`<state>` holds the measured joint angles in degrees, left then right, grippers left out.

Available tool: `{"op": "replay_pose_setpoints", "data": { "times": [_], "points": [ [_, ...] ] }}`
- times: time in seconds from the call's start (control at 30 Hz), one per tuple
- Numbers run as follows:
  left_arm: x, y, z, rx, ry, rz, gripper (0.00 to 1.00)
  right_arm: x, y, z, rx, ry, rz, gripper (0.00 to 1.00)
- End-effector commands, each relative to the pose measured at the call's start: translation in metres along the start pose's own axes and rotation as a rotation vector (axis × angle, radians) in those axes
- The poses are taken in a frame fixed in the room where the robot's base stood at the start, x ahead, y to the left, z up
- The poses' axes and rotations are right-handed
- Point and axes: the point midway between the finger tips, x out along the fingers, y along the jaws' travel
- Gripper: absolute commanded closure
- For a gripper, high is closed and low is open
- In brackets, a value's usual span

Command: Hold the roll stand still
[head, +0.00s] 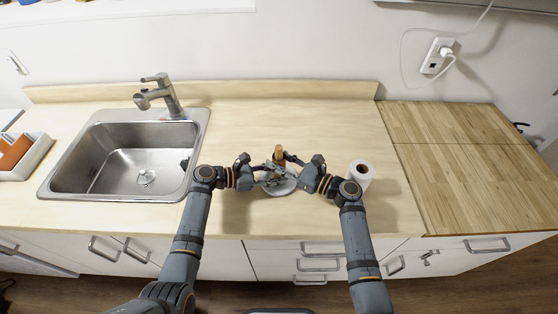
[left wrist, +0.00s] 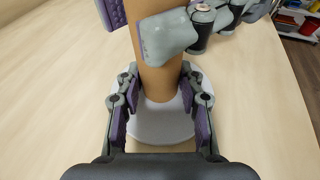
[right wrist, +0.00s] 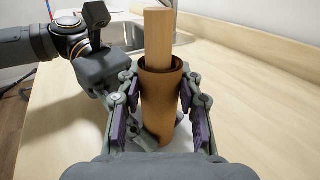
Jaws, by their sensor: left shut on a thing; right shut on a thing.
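The roll stand has a pale round base (left wrist: 150,125) and a light wooden post (right wrist: 158,35). It stands upright on the counter in the middle of the head view. A brown cardboard tube (right wrist: 160,95) is around the post, which sticks out of its top. The tube also shows in the left wrist view (left wrist: 160,82). My right gripper (right wrist: 160,85) is shut on the tube, above the left one. The fingers partly hide the stand in the head view (head: 279,152).
A white paper roll (head: 360,172) stands upright right of my right gripper. A steel sink (head: 130,155) with a faucet (head: 160,95) is at the left. The wooden counter (head: 290,110) behind the stand is clear. A charger (head: 438,56) is plugged in at the wall.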

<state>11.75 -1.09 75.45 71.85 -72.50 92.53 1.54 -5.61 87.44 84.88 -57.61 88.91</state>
Motion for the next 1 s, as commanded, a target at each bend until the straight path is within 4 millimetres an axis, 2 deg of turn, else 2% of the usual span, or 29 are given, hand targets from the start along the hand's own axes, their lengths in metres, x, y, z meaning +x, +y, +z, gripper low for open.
{"op": "replay_pose_setpoints", "data": {
  "times": [0.6, 0.67, 1.0],
  "points": [
    [0.0, -0.001, -0.006, -0.004, 0.012, 0.0, 0.84, 0.001, 0.0, 0.042, -0.002, -0.013, 0.001, 1.0],
    [0.0, -0.001, -0.005, -0.004, 0.011, 0.0, 0.99, 0.001, -0.001, 0.045, -0.004, -0.013, 0.001, 1.0],
    [0.0, 0.0, -0.002, 0.0, 0.003, 0.0, 1.0, 0.0, 0.0, 0.062, -0.002, -0.005, 0.001, 1.0]
  ]
}}
